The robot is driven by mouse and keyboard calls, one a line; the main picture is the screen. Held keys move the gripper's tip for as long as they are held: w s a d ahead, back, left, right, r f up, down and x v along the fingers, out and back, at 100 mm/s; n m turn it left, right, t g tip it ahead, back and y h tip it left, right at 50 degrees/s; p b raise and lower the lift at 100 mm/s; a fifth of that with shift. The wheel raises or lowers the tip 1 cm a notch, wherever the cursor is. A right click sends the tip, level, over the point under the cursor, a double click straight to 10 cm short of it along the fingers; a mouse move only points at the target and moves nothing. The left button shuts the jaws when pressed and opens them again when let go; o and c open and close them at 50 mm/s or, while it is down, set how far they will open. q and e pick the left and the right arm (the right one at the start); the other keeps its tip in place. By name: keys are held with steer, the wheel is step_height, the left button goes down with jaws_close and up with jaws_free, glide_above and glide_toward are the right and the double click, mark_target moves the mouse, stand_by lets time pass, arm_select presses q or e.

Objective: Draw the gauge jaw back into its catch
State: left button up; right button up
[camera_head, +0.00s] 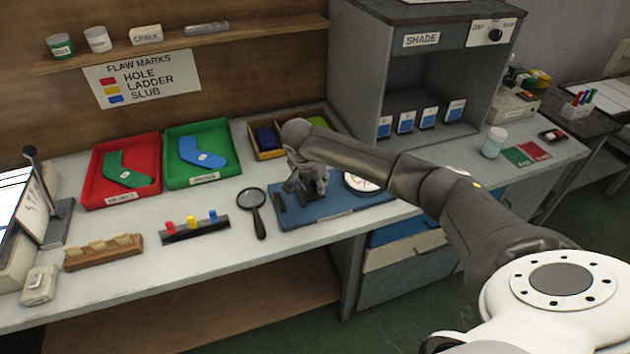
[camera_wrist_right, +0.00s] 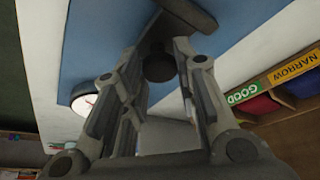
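The gauge has a blue base plate (camera_head: 320,208) on the bench with a round white dial (camera_head: 360,182) at its right. In the right wrist view the base (camera_wrist_right: 100,35), the dial (camera_wrist_right: 84,102) and a dark jaw bar (camera_wrist_right: 185,12) with a round dark knob (camera_wrist_right: 159,67) show. My right gripper (camera_head: 304,190) is low over the base, left of the dial. In its wrist view the fingers (camera_wrist_right: 160,70) stand on both sides of the knob; whether both touch it I cannot tell. The gripper hides part of the jaw in the head view. My left gripper is not in view.
A magnifier (camera_head: 252,205) lies left of the base. A divided wooden tray (camera_head: 268,156) stands behind it, with red (camera_head: 90,190) and green (camera_head: 172,180) trays to the left. The grey shade cabinet (camera_head: 360,75) rises behind my right arm.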

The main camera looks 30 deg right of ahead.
jaws_close()
steer(key=shift+d, duration=0.1)
steer(key=d+p, duration=0.2)
steer(key=s+d+p, duration=0.1)
steer(key=d+p, duration=0.1)
steer(key=d, duration=0.1)
steer(key=shift+s+r, duration=0.15)
steer(key=shift+d, duration=0.4)
steer(key=o, duration=0.9)
jaws_free()
steer(key=shift+c, duration=0.2)
steer(key=shift+a, duration=0.1)
steer(key=v, duration=1.1)
steer(key=shift+r, duration=0.35)
